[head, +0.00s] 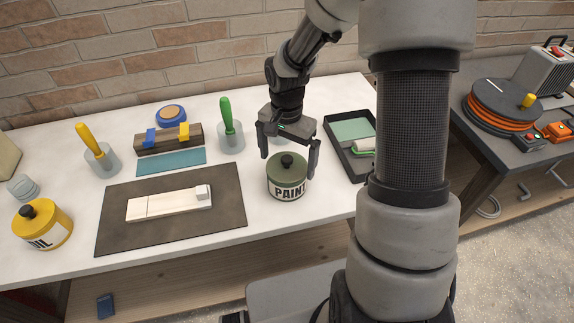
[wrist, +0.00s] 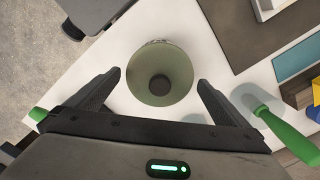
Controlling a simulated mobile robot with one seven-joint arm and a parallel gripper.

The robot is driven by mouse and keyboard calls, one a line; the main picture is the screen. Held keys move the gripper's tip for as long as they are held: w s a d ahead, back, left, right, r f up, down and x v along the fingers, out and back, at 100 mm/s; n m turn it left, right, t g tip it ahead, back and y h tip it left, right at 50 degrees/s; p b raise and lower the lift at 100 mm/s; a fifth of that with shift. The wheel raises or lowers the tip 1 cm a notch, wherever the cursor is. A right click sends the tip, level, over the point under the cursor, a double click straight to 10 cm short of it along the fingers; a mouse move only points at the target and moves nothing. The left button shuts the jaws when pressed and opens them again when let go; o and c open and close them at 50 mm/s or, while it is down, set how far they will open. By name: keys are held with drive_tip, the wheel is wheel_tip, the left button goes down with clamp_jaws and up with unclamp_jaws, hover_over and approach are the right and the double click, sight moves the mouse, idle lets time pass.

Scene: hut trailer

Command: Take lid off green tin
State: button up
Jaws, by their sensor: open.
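The green tin (head: 286,190) stands upright on the white bench and carries the label PAINT. Its green lid (head: 279,172) is on it, with a dark round knob (head: 287,161) on top. In the wrist view the lid (wrist: 141,81) and its dark knob (wrist: 160,84) show from above, between and beyond my fingertips. My gripper (head: 289,158) points down over the tin with its fingers spread. In the wrist view my gripper (wrist: 160,80) is open and empty, one finger on each side of the tin.
A paint tray with a roller (head: 349,138) lies right of the tin. A dark mat (head: 120,210) with a pale block lies to the left. A green-handled brush in a cup (head: 228,128) stands behind left. A yellow tin (head: 50,230) stands far left.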

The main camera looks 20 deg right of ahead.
drive_tip(key=c, duration=0.9)
